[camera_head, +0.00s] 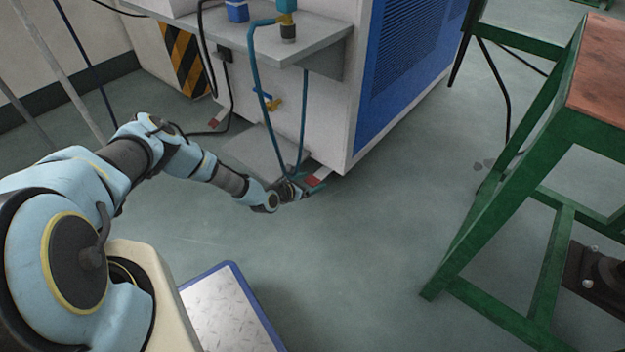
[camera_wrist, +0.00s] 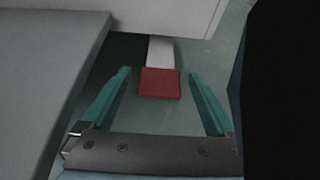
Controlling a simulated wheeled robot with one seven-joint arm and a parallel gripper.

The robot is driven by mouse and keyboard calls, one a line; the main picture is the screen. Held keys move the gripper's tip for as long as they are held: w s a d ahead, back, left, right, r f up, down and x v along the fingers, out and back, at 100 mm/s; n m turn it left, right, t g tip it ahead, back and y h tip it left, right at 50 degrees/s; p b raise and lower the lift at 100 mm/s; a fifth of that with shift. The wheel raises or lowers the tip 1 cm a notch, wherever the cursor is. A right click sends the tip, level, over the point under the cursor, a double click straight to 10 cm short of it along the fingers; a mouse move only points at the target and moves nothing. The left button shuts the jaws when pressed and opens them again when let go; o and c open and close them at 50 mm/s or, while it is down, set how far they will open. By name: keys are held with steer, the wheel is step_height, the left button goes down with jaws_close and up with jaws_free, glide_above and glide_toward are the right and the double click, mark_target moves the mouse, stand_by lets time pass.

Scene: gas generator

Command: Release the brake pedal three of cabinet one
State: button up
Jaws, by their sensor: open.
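A red brake pedal (camera_wrist: 160,83) on a pale arm sticks out from under the white cabinet (camera_wrist: 185,14) in the wrist view. It also shows small in the head view (camera_head: 313,181), low at the cabinet's near right corner (camera_head: 345,150). My gripper (camera_wrist: 165,88) is open, with one teal finger on each side of the pedal and a gap on both sides. In the head view my gripper (camera_head: 310,186) reaches low to the cabinet's base. Another red pedal (camera_head: 214,122) shows farther left along the base. Whether the fingers are level with the pedal is hard to tell.
A grey plate (camera_head: 262,150) juts from the cabinet's base, left of my gripper. Teal hoses (camera_head: 303,120) hang down near the pedal from a grey shelf (camera_head: 300,48). A green-framed table (camera_head: 500,190) stands to the right. The floor between is clear.

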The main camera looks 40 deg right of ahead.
steer(key=p+v, duration=0.3)
steer(key=v, duration=0.6)
steer(key=shift+a+r+p, duration=0.15)
steer(key=shift+a+p, duration=0.1)
steer(key=shift+p, duration=0.1)
steer(key=w+a+r+m+g+y, duration=0.1)
steer(key=a+r+m+g, duration=0.2)
steer(key=r+m, duration=0.5)
steer(key=a+r+m+g+y, duration=0.1)
steer(key=a+r+m+g, duration=0.3)
steer(key=r, duration=0.8)
steer(key=s+a+r+m+t+y, duration=0.25)
steer(key=a+r+m+y, duration=0.25)
steer(key=a+r, duration=1)
steer(key=s+a+r+m+t+y, duration=0.25)
steer(key=a+r+m+y, duration=0.25)
steer(key=a+r, duration=0.95)
steer(key=a+r+p, duration=0.3)
steer(key=r+p, duration=2.6)
steer(key=p, duration=0.2)
steer(key=shift+w+a+r+p, duration=0.15)
steer(key=shift+r+p, duration=0.05)
steer(key=shift+p, duration=0.2)
